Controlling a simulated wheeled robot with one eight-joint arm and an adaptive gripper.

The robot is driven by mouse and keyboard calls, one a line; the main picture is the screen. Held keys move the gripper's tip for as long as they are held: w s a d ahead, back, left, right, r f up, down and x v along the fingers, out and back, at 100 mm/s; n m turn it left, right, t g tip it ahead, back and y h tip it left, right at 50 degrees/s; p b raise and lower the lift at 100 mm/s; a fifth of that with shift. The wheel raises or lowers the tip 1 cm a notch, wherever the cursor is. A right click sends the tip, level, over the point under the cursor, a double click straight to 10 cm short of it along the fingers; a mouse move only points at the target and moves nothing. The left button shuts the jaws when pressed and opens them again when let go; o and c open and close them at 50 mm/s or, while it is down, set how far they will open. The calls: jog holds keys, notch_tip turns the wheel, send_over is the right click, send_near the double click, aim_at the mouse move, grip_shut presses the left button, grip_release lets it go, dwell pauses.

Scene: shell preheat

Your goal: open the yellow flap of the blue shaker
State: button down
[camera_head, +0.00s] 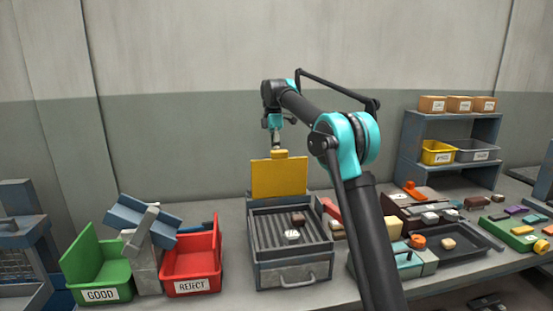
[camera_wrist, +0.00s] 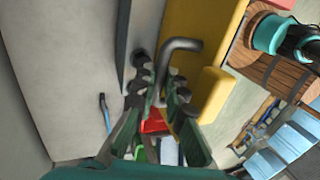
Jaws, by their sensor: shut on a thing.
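The blue-grey shaker (camera_head: 262,275) stands on the bench, with a ribbed bed and a front pull handle. Its yellow flap (camera_head: 280,178) stands roughly upright at the back of the bed, leaving the bed in view. A dark piece (camera_head: 298,219) and a pale piece (camera_head: 292,236) lie on the bed. My gripper (camera_head: 277,150) is at the flap's top edge. In the wrist view, my gripper (camera_wrist: 158,90) is shut on a bent grey handle (camera_wrist: 182,44) beside the yellow flap (camera_wrist: 208,22). The fingers partly hide the handle.
A green GOOD bin (camera_head: 95,275) and a red REJECT bin (camera_head: 193,265) stand left of the shaker. Trays and many small blocks crowd the bench to the right. A blue-grey shelf (camera_head: 450,171) with bins stands at the back right.

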jog(key=c, duration=1.6)
grip_release()
jog(key=shift+r, duration=0.1)
jog(key=shift+v, duration=3.7)
jog(key=shift+d, duration=0.15)
